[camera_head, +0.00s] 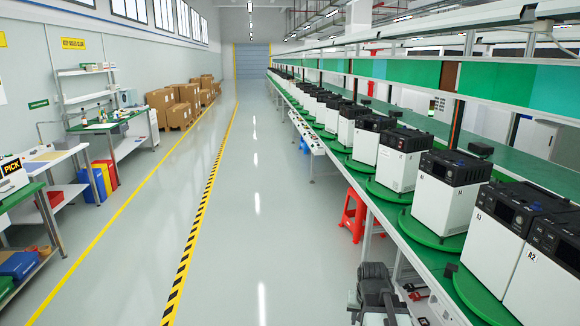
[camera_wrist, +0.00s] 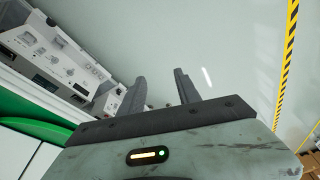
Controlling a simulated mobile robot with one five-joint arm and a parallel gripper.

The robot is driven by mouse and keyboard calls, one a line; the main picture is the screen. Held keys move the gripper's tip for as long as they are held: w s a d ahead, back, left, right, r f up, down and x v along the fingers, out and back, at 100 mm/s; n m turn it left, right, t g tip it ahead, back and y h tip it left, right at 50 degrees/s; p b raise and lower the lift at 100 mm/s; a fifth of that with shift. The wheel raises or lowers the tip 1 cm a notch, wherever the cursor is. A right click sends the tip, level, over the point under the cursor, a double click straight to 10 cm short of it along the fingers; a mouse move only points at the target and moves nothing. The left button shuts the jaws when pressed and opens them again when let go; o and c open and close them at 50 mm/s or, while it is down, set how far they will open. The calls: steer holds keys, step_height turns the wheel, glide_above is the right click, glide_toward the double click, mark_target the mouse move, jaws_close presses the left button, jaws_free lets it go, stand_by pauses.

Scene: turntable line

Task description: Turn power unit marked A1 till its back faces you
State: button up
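Power units with white bodies and black tops stand in a long row on round green turntables on the right-hand line. The nearest unit (camera_head: 545,275), cut off by the right edge, has a mark that looks like A2. The unit beside it (camera_head: 488,250) has a small mark that may read A1, but I cannot be sure. Both appear to share the nearest turntable (camera_head: 476,297). My gripper (camera_wrist: 160,90) is open and empty in the wrist view, its two dark fingers apart over the floor. A green turntable edge (camera_wrist: 35,128) shows left of it.
A grey control panel (camera_wrist: 60,60) with buttons lies left of my fingers in the wrist view. A red stool (camera_head: 354,215) stands by the line. The aisle floor (camera_head: 270,220) is clear. Benches (camera_head: 110,125) and cardboard boxes (camera_head: 178,112) stand at the left wall.

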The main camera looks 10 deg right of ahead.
steer(key=s+a+n+g, duration=0.1)
steer(key=s+a+n, duration=0.1)
steer(key=a, duration=0.6)
steer(key=s+a+n+g+y, duration=0.1)
steer(key=s+a, duration=0.3)
steer(key=a, duration=0.5)
steer(key=shift+f+n+g, duration=0.3)
steer(key=shift+f+n, duration=0.05)
steer(key=shift+n, duration=0.35)
